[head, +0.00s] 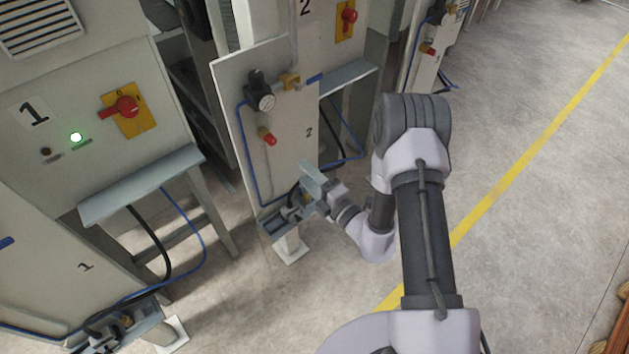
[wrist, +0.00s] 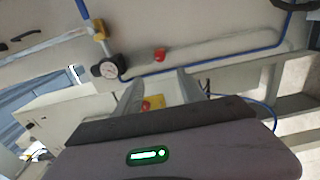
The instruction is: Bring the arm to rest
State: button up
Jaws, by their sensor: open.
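My arm reaches from the lower right of the head view toward the panel marked 2 (head: 285,120). My gripper (head: 303,185) is at the lower right edge of that panel, above a small grey bracket; I cannot tell whether it touches it. In the wrist view my gripper (wrist: 160,88) shows two grey fingers spread apart with nothing held between them. The panel carries a round gauge (head: 261,98) and a red knob (head: 266,136). The gauge (wrist: 107,69) and the red knob (wrist: 160,54) also show in the wrist view, beyond the fingers.
A cabinet marked 1 (head: 60,110) with a lit green lamp (head: 76,137) and a red switch (head: 125,107) stands at left. A grey shelf (head: 140,185) juts from it. Blue hoses hang nearby.

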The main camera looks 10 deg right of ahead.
jog(key=v, duration=0.3)
jog(key=shift+s+d, duration=0.1)
jog(key=shift+s, duration=0.2)
